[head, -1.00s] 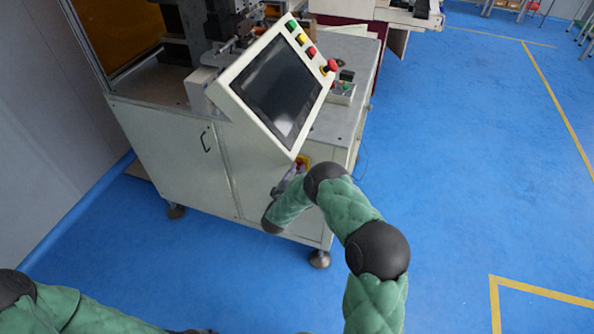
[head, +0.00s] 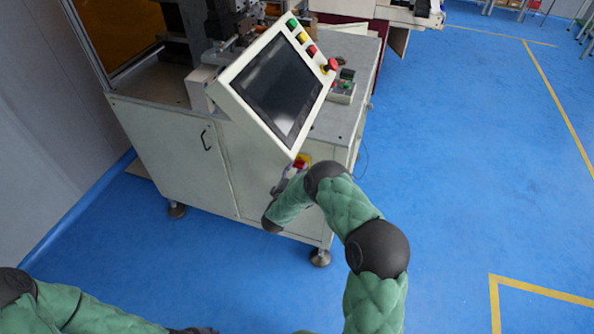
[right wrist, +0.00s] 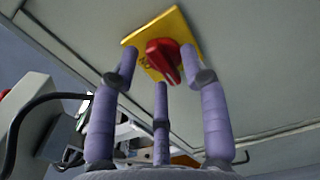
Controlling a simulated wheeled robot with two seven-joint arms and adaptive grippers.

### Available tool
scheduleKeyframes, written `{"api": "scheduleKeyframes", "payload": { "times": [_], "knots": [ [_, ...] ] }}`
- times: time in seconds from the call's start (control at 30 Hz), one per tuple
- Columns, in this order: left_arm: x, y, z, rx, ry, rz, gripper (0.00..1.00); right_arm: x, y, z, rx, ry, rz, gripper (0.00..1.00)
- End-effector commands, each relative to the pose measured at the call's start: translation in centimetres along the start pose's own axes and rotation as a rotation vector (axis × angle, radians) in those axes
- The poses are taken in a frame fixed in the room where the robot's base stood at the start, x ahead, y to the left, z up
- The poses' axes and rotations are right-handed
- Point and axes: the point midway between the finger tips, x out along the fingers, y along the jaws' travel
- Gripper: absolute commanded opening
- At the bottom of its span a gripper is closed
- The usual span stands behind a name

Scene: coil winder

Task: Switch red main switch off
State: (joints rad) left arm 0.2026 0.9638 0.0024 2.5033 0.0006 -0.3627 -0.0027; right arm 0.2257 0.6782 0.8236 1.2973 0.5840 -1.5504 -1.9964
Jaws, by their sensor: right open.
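The red main switch (head: 300,163) is a red knob on a yellow square plate, on the cabinet's side below the screen panel. In the right wrist view the red knob (right wrist: 163,55) and its yellow plate (right wrist: 187,27) show close up; the handle points toward the lower right of the picture. My right gripper (right wrist: 160,64) is open, with two purple fingers on either side of the knob and a third below it. I cannot tell whether any finger touches it. In the head view, the right gripper (head: 289,174) is partly hidden by my arm.
The cream machine cabinet (head: 170,155) stands on feet. A tilted screen panel (head: 273,80) overhangs the switch, with several coloured buttons and a red mushroom button (head: 331,65). A small button box (head: 343,90) sits on top. Blue floor to the right is clear.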

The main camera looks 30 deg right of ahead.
Motion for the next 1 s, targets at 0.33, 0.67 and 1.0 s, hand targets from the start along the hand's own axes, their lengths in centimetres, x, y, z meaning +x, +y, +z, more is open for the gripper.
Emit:
{"api": "scheduleKeyframes", "payload": {
  "times": [0.33, 0.67, 1.0],
  "knots": [
    [0.0, 0.0, 0.0, 0.000, 0.000, 0.000, 0.40, -5.3, 0.0, -0.1, -0.002, 0.005, -0.002, 0.45],
    [0.0, 0.0, 0.0, 0.000, 0.000, 0.000, 0.40, -10.7, 0.0, -0.1, -0.001, 0.003, -0.001, 0.45],
    [0.0, 0.0, 0.0, 0.000, 0.000, 0.000, 0.40, -11.9, -0.1, 0.0, -0.001, 0.001, -0.001, 0.45]
  ]
}}
